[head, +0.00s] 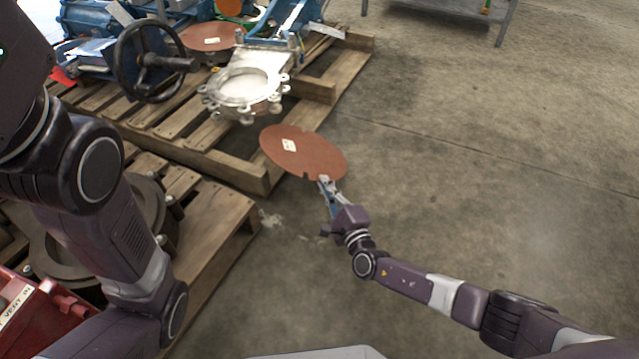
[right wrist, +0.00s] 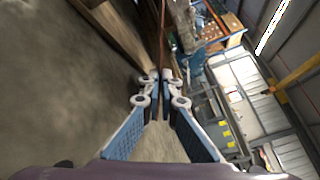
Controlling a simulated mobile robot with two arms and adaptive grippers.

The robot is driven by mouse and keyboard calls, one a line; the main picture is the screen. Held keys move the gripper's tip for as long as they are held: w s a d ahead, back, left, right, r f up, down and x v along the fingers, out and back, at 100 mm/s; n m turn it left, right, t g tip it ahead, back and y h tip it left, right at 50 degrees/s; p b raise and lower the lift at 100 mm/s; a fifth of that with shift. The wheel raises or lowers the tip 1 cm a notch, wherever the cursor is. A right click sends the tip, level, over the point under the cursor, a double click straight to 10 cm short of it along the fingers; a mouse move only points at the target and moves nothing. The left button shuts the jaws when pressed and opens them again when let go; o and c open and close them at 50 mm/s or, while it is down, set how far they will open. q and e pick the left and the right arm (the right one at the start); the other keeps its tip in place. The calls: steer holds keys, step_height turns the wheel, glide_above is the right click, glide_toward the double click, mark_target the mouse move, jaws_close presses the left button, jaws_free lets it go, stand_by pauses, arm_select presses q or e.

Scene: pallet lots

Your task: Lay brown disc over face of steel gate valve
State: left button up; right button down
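The brown disc (head: 305,153) is a thin round plate with a small white label and notches in its rim. My right gripper (head: 326,185) is shut on its near edge and holds it out above the floor, beside the pallet. In the right wrist view the disc (right wrist: 162,35) shows nearly edge-on as a thin brown strip between the fingertips (right wrist: 161,80). The steel gate valve (head: 268,63) lies on the pallet up and left of the disc, its ring-shaped flange face upward and uncovered. My left arm shows at left; its gripper is out of view.
A wooden pallet (head: 228,172) carries the valve, a black handwheel (head: 138,60), blue equipment and another brown disc (head: 208,36). A second pallet (head: 215,222) with flanges and a red box (head: 38,320) stand at lower left.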

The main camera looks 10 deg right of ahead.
steer(key=shift+s+d+r+p, duration=0.15)
steer(key=shift+d+r+p, duration=0.15)
steer(key=shift+d, duration=0.6)
steer(key=shift+s+d+r+p, duration=0.2)
steer(key=shift+d+r, duration=0.15)
steer(key=shift+d, duration=0.5)
steer(key=shift+s+d+r+p, duration=0.2)
steer(key=shift+d+r, duration=0.1)
steer(key=shift+d, duration=0.6)
